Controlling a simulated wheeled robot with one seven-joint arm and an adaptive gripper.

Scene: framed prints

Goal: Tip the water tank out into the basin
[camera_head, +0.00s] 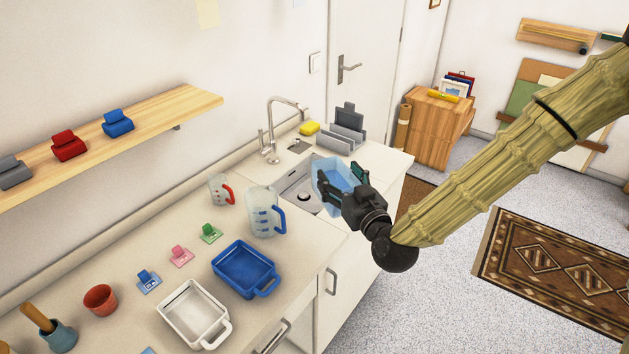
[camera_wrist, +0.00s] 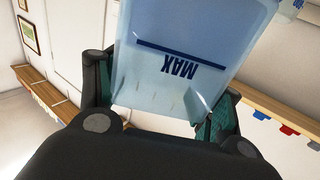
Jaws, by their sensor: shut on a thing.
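The water tank (camera_head: 338,177) is a translucent light-blue box, held by my gripper (camera_head: 345,190) over the right part of the sink. In the wrist view the tank (camera_wrist: 185,75) fills the middle, with a dark line and an upside-down "MAX" mark, between my gripper's dark green finger pads (camera_wrist: 158,112). My gripper is shut on it. The basin (camera_head: 297,187) is a grey metal sink set in the counter, with a dark drain; the tank hides its right part. I cannot tell whether water is in the tank.
A tap (camera_head: 270,130) stands behind the basin. A measuring jug (camera_head: 265,212) with a blue handle stands at its left front, with a red-handled cup (camera_head: 220,190) nearby. A grey rack (camera_head: 346,132) and yellow sponge (camera_head: 310,128) are behind. Blue (camera_head: 244,272) and white trays (camera_head: 190,312) lie in front.

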